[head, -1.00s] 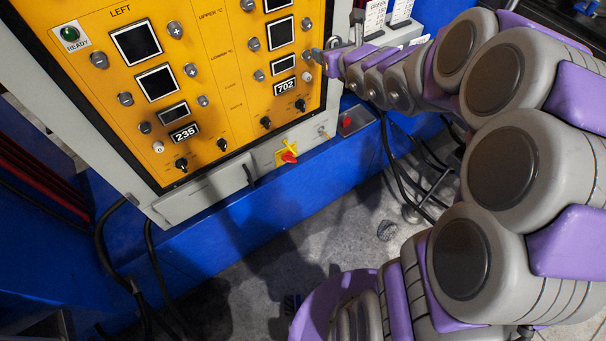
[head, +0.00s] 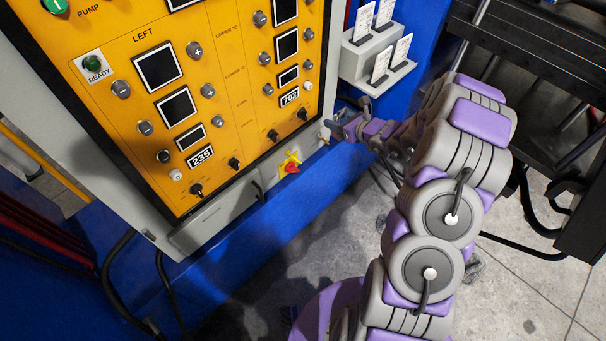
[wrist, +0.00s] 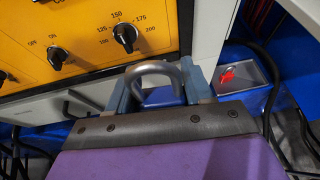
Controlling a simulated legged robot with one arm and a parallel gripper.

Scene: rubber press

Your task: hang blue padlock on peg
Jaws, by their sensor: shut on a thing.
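The blue padlock is held in my gripper (wrist: 158,88) in the wrist view. Its grey shackle (wrist: 152,68) arches up between the two fingers and its blue body (wrist: 162,97) sits below, partly hidden by the gripper's front edge. In the head view my gripper (head: 338,124) is in front of the lower right corner of the control cabinet, and the padlock is too small to make out. A small metal peg-like part (head: 323,138) shows on the grey strip beside my gripper; I cannot tell surely whether it is the peg.
The yellow control panel (head: 225,100) has knobs close to my gripper. A yellow and red switch (head: 290,163) is below left. A grey tray (wrist: 262,72) with a red object (wrist: 228,75) stands right. A card rack (head: 372,62) is above right.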

